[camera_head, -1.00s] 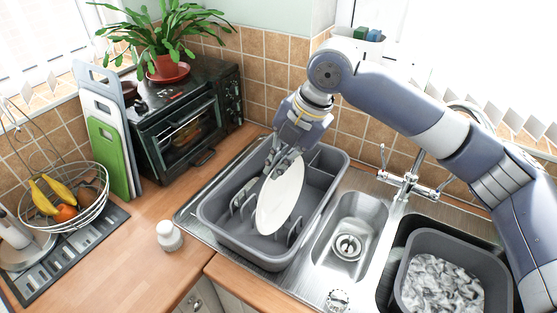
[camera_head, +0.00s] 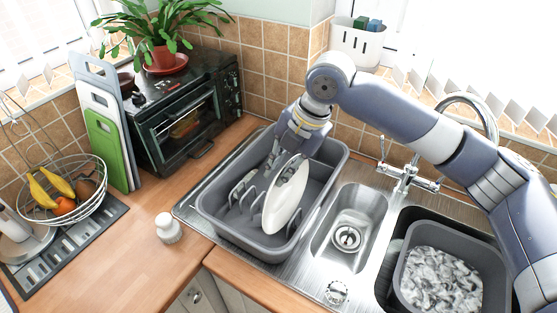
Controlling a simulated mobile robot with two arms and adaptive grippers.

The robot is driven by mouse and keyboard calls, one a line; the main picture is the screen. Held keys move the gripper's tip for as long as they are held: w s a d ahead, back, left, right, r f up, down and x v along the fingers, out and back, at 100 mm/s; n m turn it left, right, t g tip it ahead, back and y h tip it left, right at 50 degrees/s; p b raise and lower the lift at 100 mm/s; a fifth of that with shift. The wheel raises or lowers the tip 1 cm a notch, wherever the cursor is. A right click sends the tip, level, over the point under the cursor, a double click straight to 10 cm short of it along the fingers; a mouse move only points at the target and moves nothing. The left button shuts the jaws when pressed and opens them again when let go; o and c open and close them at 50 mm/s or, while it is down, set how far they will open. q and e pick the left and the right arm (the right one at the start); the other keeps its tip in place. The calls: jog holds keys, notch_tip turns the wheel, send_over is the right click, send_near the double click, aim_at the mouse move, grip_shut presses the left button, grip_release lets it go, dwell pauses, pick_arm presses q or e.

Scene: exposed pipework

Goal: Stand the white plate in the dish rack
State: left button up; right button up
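The white plate (camera_head: 287,200) stands on edge, leaning slightly, in the grey dish rack (camera_head: 208,222). Its lower edge is down among the rack's prongs; exactly which slot it sits in is hidden. My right gripper (camera_head: 281,164) is over the rack at the plate's upper edge. Its fingers look spread, one left of the plate and one at its upper face. Whether a finger still touches the plate is hard to see. My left gripper is not in view.
A sink with a small drain bowl (camera_head: 347,238) and a tap (camera_head: 408,180) lie right of the rack. A grey basin (camera_head: 403,283) stands at the far right. A toaster oven (camera_head: 185,115) is behind left.

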jog(key=shift+w+r, duration=0.1)
jog(key=shift+w, duration=0.35)
jog(key=shift+s+r, duration=0.25)
jog(key=shift+r, duration=0.05)
jog(key=v, duration=1.1)
jog(key=shift+d+r, duration=0.2)
jog(key=shift+d, duration=0.1)
jog(key=shift+r, duration=0.1)
